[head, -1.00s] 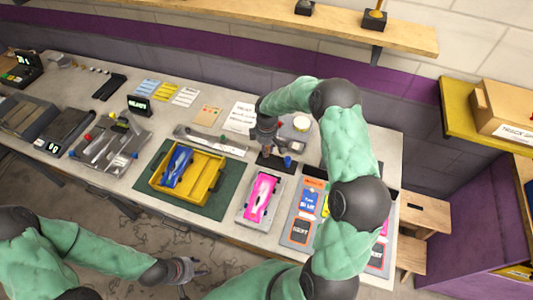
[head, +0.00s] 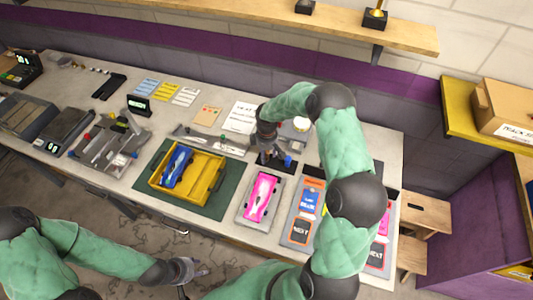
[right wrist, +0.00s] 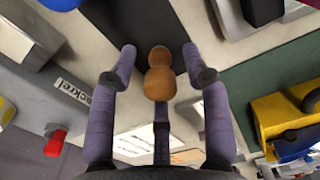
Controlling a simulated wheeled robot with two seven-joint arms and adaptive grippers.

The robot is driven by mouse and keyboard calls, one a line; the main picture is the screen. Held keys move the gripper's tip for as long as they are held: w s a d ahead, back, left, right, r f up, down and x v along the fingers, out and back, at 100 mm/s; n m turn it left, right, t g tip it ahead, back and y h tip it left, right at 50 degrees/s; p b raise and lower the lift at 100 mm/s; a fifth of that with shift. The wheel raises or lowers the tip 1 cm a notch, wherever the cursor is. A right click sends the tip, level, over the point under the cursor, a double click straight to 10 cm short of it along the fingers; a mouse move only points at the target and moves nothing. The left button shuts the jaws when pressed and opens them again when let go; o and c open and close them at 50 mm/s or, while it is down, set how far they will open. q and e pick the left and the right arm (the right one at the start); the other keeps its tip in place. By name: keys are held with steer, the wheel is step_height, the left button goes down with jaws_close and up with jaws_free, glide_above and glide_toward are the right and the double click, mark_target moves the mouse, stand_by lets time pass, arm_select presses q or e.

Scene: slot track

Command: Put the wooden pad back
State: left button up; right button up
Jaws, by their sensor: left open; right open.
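The wooden pad, a light brown piece with a rounded knob (right wrist: 160,85), stands on a dark strip in the right wrist view. My right gripper (right wrist: 160,52) is open, with its fingers on either side of the pad and gaps visible between. In the head view my right gripper (head: 270,157) is low over a black mat on the bench and hides the pad. My left gripper (head: 192,269) is open and empty, in front of the bench, away from the objects.
A yellow tray (head: 211,190) with a blue car (head: 176,166) sits on a green mat left of the right gripper. A pink car (head: 262,195) on a grey plate lies in front. A blue object (head: 288,161) stands close on the right. Coloured cards (head: 300,232) lie farther right.

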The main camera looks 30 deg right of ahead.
steer(key=shift+r, duration=0.2)
step_height(320, 180, up, 12)
steer(key=p, duration=0.1)
stand_by(0.3)
stand_by(0.4)
